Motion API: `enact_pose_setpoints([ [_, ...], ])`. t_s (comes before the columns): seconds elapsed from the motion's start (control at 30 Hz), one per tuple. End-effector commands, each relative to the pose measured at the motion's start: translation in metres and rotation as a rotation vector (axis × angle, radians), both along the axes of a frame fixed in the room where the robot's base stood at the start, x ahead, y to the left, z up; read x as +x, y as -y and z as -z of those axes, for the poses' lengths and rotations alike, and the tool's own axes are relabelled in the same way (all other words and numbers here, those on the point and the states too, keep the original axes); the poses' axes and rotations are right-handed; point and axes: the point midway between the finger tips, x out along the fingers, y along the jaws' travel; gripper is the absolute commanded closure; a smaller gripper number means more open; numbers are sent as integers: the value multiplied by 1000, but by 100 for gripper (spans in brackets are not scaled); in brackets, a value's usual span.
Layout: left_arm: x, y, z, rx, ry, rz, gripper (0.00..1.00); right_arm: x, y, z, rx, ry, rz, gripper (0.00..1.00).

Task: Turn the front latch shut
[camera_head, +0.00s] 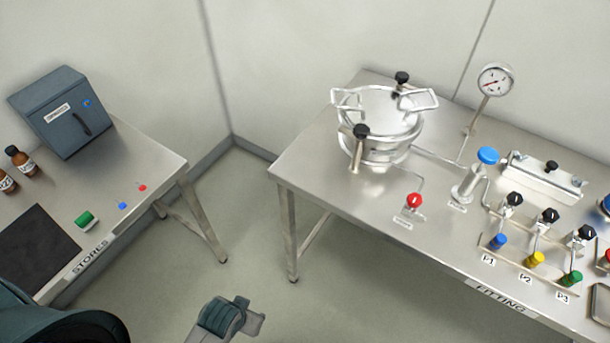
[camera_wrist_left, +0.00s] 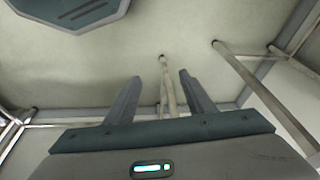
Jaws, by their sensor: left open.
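A round steel vessel (camera_head: 372,150) stands at the back left of the fitting table, with a lid (camera_head: 380,108) and two wire handles on top. The front latch (camera_head: 361,131) has a black knob at the vessel's front left, above a short metal bar that slants down the side. Whether it grips the rim cannot be told. A second black-knobbed latch (camera_head: 401,78) is at the back. My left gripper (camera_wrist_left: 160,76) is open and empty in the left wrist view, with floor and table legs beyond its fingers, well away from the vessel. My right gripper is not in view.
The fitting table (camera_head: 322,167) also holds a red-knobbed valve (camera_head: 414,201), a gauge (camera_head: 495,80), a blue-capped valve (camera_head: 487,157) and several coloured plugs. A stores table (camera_head: 150,158) with a grey cabinet (camera_head: 62,112) stands left. Floor (camera_head: 240,240) lies between the tables.

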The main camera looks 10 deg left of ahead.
Motion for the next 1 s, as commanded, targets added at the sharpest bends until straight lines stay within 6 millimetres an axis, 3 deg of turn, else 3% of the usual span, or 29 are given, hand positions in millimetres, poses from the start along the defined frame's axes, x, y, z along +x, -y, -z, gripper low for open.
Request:
enact_pose_setpoints([
  [0.03, 8, 3, -25, 4, 31, -6, 51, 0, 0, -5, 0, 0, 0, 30],
  [0.2, 48, 12, -100, 30, 193, -67, 51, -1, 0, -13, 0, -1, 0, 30],
  [0.47, 124, 43, -192, 29, 543, -167, 51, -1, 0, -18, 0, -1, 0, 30],
  [0.57, 154, 66, -230, 3, 708, -180, 51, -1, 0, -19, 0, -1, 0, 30],
  [0.7, 190, 114, -290, -67, 959, -150, 51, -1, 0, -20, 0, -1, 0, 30],
  [0.83, 206, 159, -334, -141, 1133, -89, 51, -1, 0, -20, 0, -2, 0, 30],
  [1.0, 209, 191, -362, -197, 1239, -32, 51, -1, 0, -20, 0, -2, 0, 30],
])
